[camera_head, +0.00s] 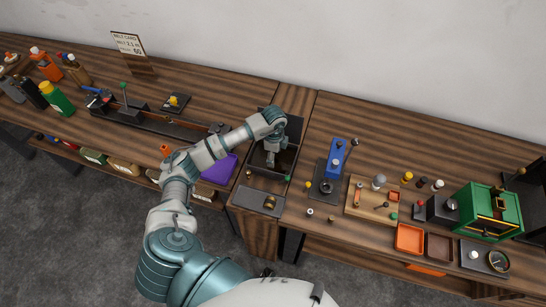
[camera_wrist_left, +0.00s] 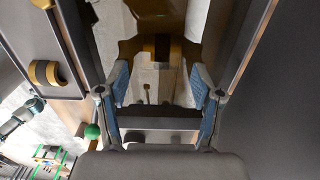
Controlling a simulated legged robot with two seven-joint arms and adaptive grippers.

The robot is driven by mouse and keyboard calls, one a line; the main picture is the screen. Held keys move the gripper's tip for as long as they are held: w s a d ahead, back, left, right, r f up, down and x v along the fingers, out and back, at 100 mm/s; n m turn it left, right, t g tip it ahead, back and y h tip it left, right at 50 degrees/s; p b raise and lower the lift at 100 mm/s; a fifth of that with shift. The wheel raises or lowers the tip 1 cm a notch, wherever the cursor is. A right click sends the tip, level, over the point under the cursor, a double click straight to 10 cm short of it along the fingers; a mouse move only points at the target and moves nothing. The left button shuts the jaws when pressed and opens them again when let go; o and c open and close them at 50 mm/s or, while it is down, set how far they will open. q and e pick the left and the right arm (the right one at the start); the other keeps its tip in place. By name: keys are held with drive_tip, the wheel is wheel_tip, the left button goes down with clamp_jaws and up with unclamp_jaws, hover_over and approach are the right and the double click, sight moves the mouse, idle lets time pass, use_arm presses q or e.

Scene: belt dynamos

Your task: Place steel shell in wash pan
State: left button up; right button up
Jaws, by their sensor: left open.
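My left gripper (camera_head: 271,158) reaches down over a dark open pan (camera_head: 257,160), which looks like the wash pan, near the middle of the bench. In the left wrist view my left gripper (camera_wrist_left: 158,78) is open, its two blue-padded fingers well apart. Between and beyond the fingers is a pale, shiny surface with brown and dark shapes; I cannot tell whether these are an object or reflections. I cannot pick out the steel shell with certainty; the gripper hides part of the pan in the head view. My right gripper is not in view.
A grey tray (camera_head: 272,208) with brass pieces lies in front of the pan. A purple bin (camera_head: 217,169) is to the left. To the right are a blue press (camera_head: 337,155), a wooden board (camera_head: 352,208), an orange tray (camera_head: 409,239) and a green machine (camera_head: 487,213).

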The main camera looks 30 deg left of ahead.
use_arm(q)
wheel_tip(320, 180, up, 10)
drive_tip(key=shift+a+r, duration=0.2)
drive_tip(key=shift+r, duration=0.05)
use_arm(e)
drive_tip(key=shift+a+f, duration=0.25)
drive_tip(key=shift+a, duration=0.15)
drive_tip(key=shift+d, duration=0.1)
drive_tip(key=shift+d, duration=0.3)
